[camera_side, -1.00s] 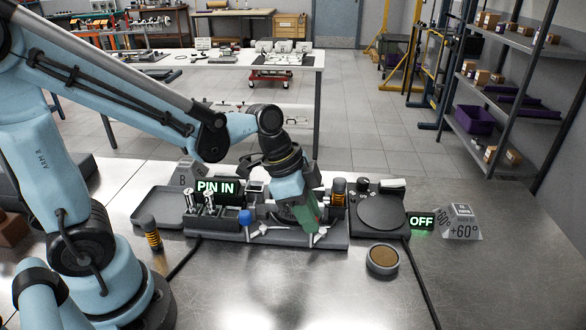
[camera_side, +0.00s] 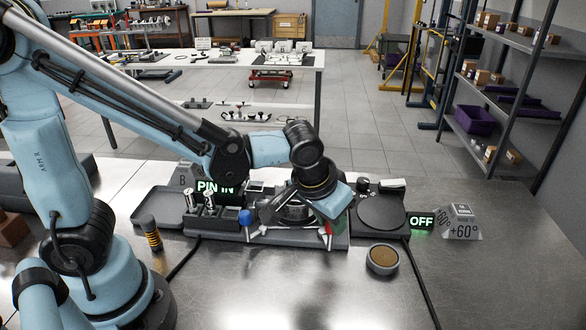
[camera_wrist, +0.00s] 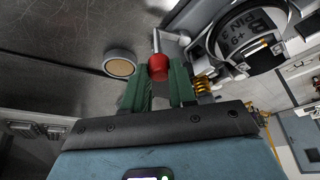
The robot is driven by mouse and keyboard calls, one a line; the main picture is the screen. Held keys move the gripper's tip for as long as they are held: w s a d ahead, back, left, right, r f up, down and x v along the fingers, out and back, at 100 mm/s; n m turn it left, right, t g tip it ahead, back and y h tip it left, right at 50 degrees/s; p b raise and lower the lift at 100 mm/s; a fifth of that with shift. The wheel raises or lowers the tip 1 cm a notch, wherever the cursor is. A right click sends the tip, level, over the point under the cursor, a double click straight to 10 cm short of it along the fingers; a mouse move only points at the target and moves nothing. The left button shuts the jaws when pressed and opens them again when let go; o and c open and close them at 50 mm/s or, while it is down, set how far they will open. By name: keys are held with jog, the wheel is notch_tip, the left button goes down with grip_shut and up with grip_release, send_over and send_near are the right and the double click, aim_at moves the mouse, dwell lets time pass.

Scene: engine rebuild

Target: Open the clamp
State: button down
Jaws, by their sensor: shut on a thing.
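The red-knobbed handle (camera_wrist: 158,67) of the clamp sits between the green fingers of my gripper (camera_wrist: 157,80) in the wrist view. Its pale rod runs on beyond the knob. In the side view my gripper (camera_side: 333,229) is at the right front of the fixture, tilted, with the red handle (camera_side: 322,232) at its fingertips. The round clamp (camera_wrist: 222,45) shows as a silver ring around a dark, lettered disc in the wrist view. In the side view the clamp (camera_side: 285,211) is partly hidden by my wrist. I cannot tell how far its jaw stands open.
A blue knob (camera_side: 245,217) stands at the fixture's left front. A lit "PIN IN" sign (camera_side: 214,188) is behind it; an "OFF" sign (camera_side: 421,221) is at right, beside a round dark plate (camera_side: 382,210). A round brown-topped puck (camera_side: 382,259) lies in front.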

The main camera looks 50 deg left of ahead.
jog(key=shift+w+d+n+g+y, duration=0.15)
jog(key=shift+w+n+y, duration=0.2)
jog(key=shift+n, duration=0.65)
jog(key=shift+w+d+n+g+y, duration=0.15)
jog(key=shift+w+n+y, duration=0.2)
jog(key=shift+n, duration=0.65)
jog(key=c, duration=0.9)
grip_release()
jog(key=shift+c, duration=0.2)
jog(key=shift+r, duration=0.1)
jog(key=v, duration=1.2)
